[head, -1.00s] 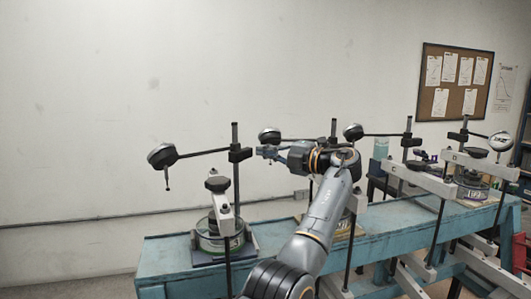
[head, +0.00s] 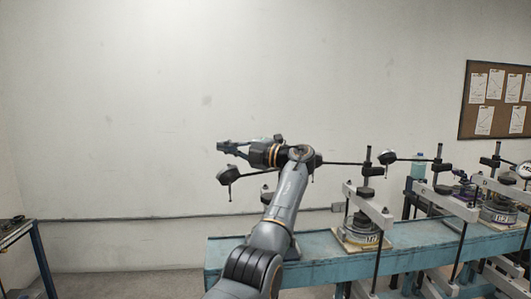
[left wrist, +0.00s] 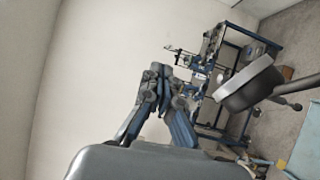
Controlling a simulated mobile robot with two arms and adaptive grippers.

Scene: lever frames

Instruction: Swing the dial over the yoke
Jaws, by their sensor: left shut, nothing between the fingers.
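The dial (head: 228,174) nearest my left gripper is a round black and silver gauge with a thin stem hanging down. It sits at the left end of a swing arm, whose post is mostly hidden behind my arm. The dial's dark body also fills the right of the left wrist view (left wrist: 248,86). My left gripper (head: 222,147) is shut and empty, just above and left of the dial in the head view. Its fingers also show in the left wrist view (left wrist: 158,72), apart from the dial. This frame's yoke is mostly hidden by my arm. My right gripper is out of view.
Similar lever frames stand to the right on the blue bench (head: 345,256), with a white yoke (head: 368,200) and other dials (head: 388,157). A dark table (head: 22,235) stands far left. The wall side left of the bench is open.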

